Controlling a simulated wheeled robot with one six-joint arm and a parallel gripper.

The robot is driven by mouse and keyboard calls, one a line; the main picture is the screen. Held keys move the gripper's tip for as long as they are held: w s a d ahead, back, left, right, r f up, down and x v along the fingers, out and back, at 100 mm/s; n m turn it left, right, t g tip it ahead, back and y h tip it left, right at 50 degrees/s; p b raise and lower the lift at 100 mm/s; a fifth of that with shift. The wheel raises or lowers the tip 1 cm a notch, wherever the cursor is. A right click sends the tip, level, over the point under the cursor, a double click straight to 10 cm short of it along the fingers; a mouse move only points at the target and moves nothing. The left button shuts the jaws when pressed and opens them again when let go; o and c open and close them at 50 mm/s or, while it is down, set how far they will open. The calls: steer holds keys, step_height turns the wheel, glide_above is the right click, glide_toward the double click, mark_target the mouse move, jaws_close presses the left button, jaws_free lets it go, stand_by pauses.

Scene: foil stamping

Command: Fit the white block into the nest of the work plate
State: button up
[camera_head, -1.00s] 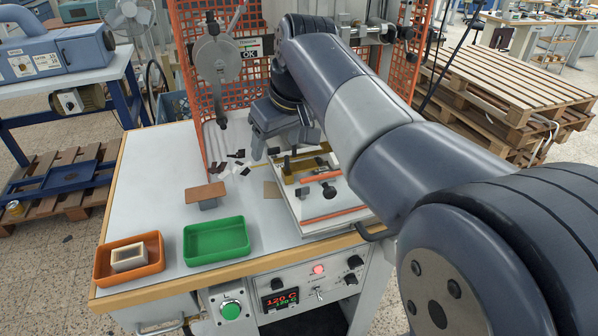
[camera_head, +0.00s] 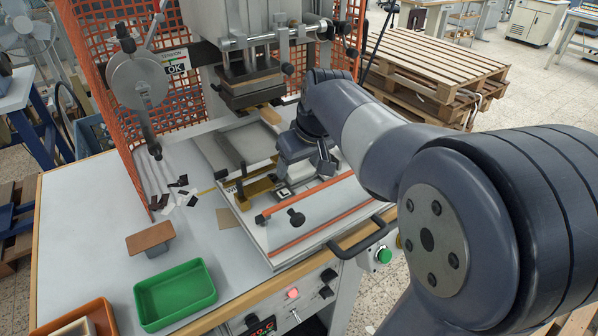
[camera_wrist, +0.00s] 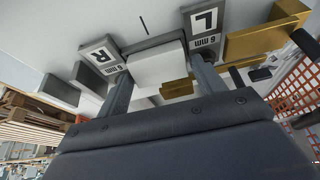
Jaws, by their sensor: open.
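A white block (camera_wrist: 157,69) shows in the wrist view, lying between the two fingers of my gripper (camera_wrist: 162,73). The fingers are open, one on each side of it. Grey stops marked R (camera_wrist: 99,58) and L (camera_wrist: 203,22), both "6 mm", flank the block, and a dark grey bar (camera_wrist: 153,45) runs behind it. I cannot tell whether the block is fully seated. In the head view my gripper (camera_head: 305,172) is low over the work plate (camera_head: 310,222), near the L stop (camera_head: 283,192). My wrist hides the block there.
The press head (camera_head: 249,85) hangs behind my gripper. A green tray (camera_head: 175,296), an orange tray (camera_head: 62,318) with a pale block in it, and a brown-topped block (camera_head: 150,240) stand at left. An orange mesh guard (camera_head: 100,60) and dark scraps (camera_head: 175,190) are nearby.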

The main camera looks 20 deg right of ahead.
mark_target(299, 168)
steer(key=c, duration=0.8)
steer(key=r+p, duration=0.3)
steer(key=r+g+p, duration=0.1)
steer(key=r+p, duration=0.1)
steer(key=p, duration=0.1)
steer(key=w+r+g+p, duration=0.1)
steer(key=r+p, duration=0.2)
steer(key=p, duration=0.1)
steer(key=shift+a+r+h, duration=0.15)
steer(key=shift+r+h, duration=0.15)
steer(key=shift+r, duration=0.05)
steer(key=shift+c, duration=0.2)
steer(key=shift+f+g+p, duration=0.5)
steer(key=shift+f+p, duration=0.1)
steer(key=shift+p, duration=0.15)
